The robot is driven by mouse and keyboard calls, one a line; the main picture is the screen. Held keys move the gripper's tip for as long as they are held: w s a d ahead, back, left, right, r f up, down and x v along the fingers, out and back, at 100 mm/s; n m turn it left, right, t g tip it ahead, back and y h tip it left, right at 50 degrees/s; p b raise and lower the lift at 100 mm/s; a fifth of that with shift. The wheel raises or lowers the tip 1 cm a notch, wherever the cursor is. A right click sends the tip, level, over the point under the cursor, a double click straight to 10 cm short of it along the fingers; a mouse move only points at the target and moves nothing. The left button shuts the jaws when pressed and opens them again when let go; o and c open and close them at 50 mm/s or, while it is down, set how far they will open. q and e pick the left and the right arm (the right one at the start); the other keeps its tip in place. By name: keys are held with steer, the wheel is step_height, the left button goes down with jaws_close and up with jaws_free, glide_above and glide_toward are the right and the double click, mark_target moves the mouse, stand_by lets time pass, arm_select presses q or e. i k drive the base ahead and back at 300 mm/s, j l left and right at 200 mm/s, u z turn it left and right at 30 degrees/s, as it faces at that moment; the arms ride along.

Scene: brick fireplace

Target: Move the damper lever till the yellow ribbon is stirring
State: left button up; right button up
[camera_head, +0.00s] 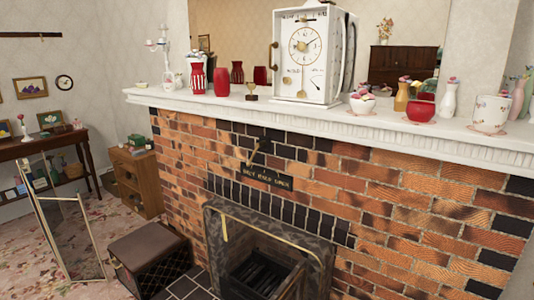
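The damper lever (258,151) is a thin brass-coloured bar on the brick chimney front, in front of a patch of dark bricks. It slants, with its lower end to the left, above the left end of a dark plaque (267,178). The plaque's small lettering seems to read shut, half, open. The yellow ribbon (224,229) hangs nearly straight down at the upper left of the fireplace opening. One frame does not show whether it is moving. Neither of my grippers is in view.
The white mantel shelf (340,122) juts out above the lever, carrying a clock (305,55), vases and cups. A dark grate (262,272) sits in the hearth. A brown-topped box (148,246) and a folding glass screen (72,232) stand left. The bricks around the lever are unobstructed.

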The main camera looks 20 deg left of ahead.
mark_target(263, 142)
steer(key=i+j+z, duration=0.2)
steer(key=j+z, duration=0.25)
steer(key=j, duration=0.85)
steer(key=j+z, duration=0.45)
steer(key=j, duration=0.9)
